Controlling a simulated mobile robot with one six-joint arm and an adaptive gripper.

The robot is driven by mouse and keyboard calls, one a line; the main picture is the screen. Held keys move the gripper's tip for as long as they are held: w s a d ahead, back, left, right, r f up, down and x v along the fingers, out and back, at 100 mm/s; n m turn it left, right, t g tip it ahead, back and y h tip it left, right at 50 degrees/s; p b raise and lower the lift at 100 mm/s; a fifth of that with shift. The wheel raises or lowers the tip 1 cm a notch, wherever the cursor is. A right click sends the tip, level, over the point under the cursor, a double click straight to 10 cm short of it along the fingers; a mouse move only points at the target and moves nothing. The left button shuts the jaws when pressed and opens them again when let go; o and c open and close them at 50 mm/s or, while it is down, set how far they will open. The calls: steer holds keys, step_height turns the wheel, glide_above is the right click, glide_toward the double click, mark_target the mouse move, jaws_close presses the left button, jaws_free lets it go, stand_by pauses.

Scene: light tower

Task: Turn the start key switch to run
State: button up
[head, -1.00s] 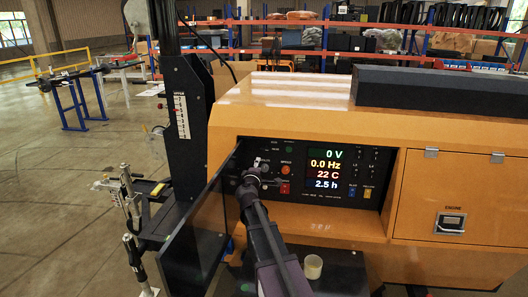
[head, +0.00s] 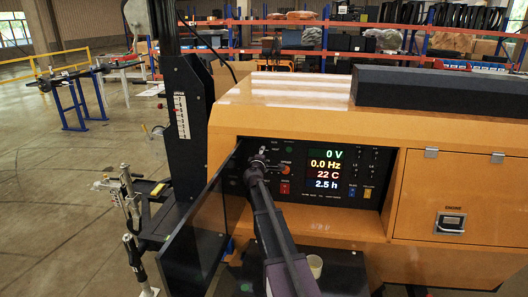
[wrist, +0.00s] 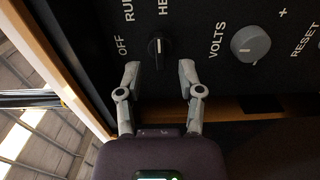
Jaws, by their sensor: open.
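The start key switch (wrist: 158,47) is a small black knob with a pale mark in the wrist view, where the panel lettering runs sideways. The words OFF, RUN and a cut-off HE stand beside and above it. Its mark points toward the top of the picture; which setting this is, I cannot tell. My gripper (wrist: 159,70) is open, with one fingertip on each side, just below the switch. Nothing is between the fingers. In the head view my gripper (head: 256,163) is at the left of the black control panel (head: 310,193) and hides the switch.
A round grey VOLTS knob (wrist: 250,43) is right of the switch. The panel's orange edge (wrist: 62,70) runs close on the left. An open dark door (head: 190,235) stands left of the panel. Lit readouts (head: 325,169) show 0 V.

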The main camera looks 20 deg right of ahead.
steer(key=shift+x, duration=1.75)
jaws_close()
